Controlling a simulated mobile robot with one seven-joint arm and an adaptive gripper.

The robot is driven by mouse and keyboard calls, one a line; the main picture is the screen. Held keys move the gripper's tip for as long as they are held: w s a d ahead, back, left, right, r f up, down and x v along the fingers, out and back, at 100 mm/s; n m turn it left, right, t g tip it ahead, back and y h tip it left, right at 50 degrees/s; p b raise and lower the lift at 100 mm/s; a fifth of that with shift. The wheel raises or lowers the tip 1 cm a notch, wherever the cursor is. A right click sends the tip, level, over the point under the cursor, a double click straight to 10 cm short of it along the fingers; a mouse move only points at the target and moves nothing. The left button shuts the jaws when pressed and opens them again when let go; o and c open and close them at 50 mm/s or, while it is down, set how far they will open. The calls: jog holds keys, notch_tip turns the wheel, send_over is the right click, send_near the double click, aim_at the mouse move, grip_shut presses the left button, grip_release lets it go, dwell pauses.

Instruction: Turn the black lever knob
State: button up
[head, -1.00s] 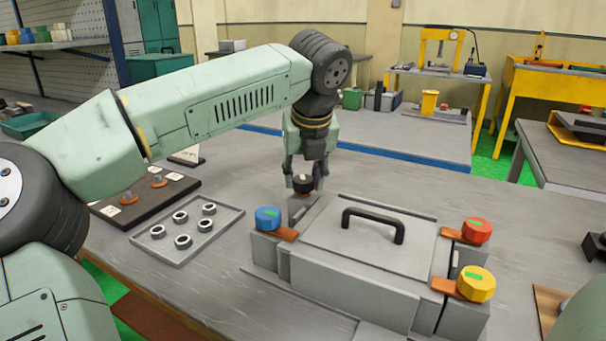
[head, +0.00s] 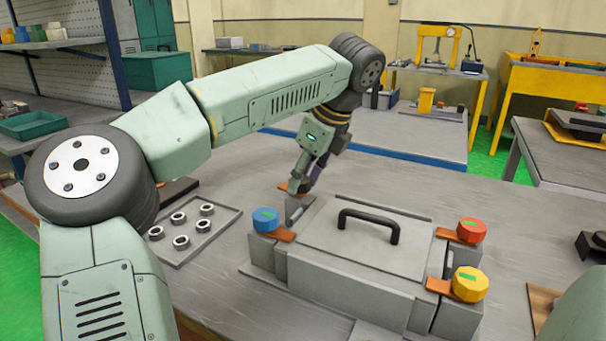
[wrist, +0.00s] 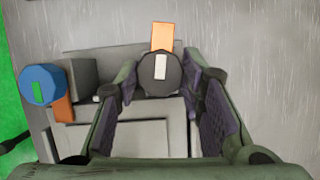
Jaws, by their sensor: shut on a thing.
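The black lever knob (wrist: 160,75) sits between my fingertips in the wrist view, with a white mark on top. Its orange lever (wrist: 161,37) points away from the box. In the head view, my gripper (head: 302,184) is shut on the knob at the back-left corner of the grey box (head: 345,280) and mostly hides it. The lever (head: 284,187) sticks out to the left there. My gripper also shows in the wrist view (wrist: 160,82), one finger on each side of the knob.
A blue knob (head: 265,219), a red knob (head: 471,230) and a yellow knob (head: 469,284) sit on the other corners, each with an orange lever. The lid has a black handle (head: 368,224). A tray of rings (head: 215,230) lies to the left.

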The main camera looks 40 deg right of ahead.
jog(key=shift+a+f+n, duration=0.1)
jog(key=shift+f+n, duration=0.1)
jog(key=shift+n, duration=0.2)
dwell(0.3)
jog(key=o, duration=1)
jog(key=shift+w, duration=0.1)
jog(key=shift+o, duration=0.8)
jog(key=shift+r, duration=0.1)
jog(key=shift+r, duration=0.1)
jog(key=shift+s+r, duration=0.2)
jog(key=shift+r, duration=0.15)
jog(key=s+d, duration=0.1)
jog(key=s, duration=0.2)
jog(key=s+d, duration=0.2)
jog(key=s, duration=0.2)
jog(key=s+d, duration=0.1)
jog(key=s, duration=0.3)
jog(key=shift+s+d+r, duration=0.1)
jog(key=shift+s+d, duration=0.1)
jog(key=shift+d, duration=0.05)
